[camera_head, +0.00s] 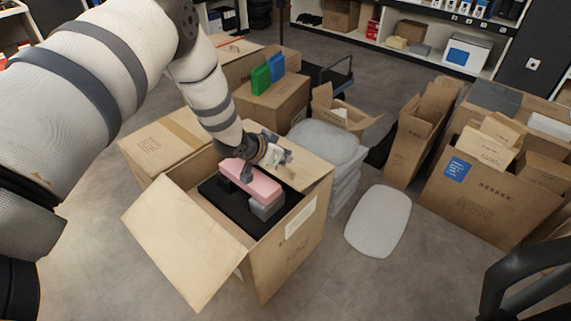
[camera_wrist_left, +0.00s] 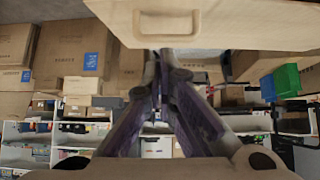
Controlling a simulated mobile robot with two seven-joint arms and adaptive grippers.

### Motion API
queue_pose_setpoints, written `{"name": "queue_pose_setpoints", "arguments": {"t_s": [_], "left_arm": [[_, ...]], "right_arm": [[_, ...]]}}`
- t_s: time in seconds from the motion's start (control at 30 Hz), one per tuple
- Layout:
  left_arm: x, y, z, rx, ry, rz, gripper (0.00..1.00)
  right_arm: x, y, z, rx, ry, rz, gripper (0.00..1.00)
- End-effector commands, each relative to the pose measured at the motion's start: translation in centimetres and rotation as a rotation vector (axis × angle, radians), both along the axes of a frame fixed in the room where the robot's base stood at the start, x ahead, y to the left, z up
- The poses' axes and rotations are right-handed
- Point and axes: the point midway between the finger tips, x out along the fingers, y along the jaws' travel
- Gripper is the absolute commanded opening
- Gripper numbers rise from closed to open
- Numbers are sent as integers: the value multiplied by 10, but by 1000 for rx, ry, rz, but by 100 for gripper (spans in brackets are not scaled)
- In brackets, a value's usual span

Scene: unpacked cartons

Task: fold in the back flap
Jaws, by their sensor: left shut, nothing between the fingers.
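The open carton (camera_head: 285,255) stands in the middle of the head view. Its back flap (camera_head: 312,171) is at the far side, partly behind my left gripper (camera_head: 279,156); its exact tilt is hard to tell. In the left wrist view a cardboard panel (camera_wrist_left: 235,25) with a handle slot fills the top, close to the fingertips (camera_wrist_left: 163,55). My left gripper is shut and empty beside the flap; contact is unclear. Inside the carton a pink box (camera_head: 250,182) and a grey item (camera_head: 267,207) sit on a black insert (camera_head: 228,207).
A wide flap (camera_head: 175,240) hangs outward at the carton's near left. A closed carton (camera_head: 150,145) touches the left side. Stacked light-grey bundles (camera_head: 330,145) stand behind right, and a pale oval pad (camera_head: 378,222) lies on the floor. More cartons (camera_head: 480,195) stand at right.

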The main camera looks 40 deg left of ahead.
Motion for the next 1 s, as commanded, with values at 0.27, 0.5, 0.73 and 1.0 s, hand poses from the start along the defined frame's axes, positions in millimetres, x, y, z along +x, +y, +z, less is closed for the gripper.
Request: {"name": "queue_pose_setpoints", "arguments": {"t_s": [0.27, 0.5, 0.73, 1.0], "left_arm": [[1, 0, -16, 0, -4, 0, 0], [1, 0, -15, 0, -4, 0, 0], [-11, 1, -38, -1, 1, 3, 0], [-18, 2, -53, 0, -4, 1, 0]], "right_arm": [[-1, 0, -3, 0, 4, 0, 40], [-1, 0, -3, 0, 4, 0, 40], [-2, 0, -5, 0, 8, 0, 40], [-4, 0, -8, 0, 12, 0, 40]]}}
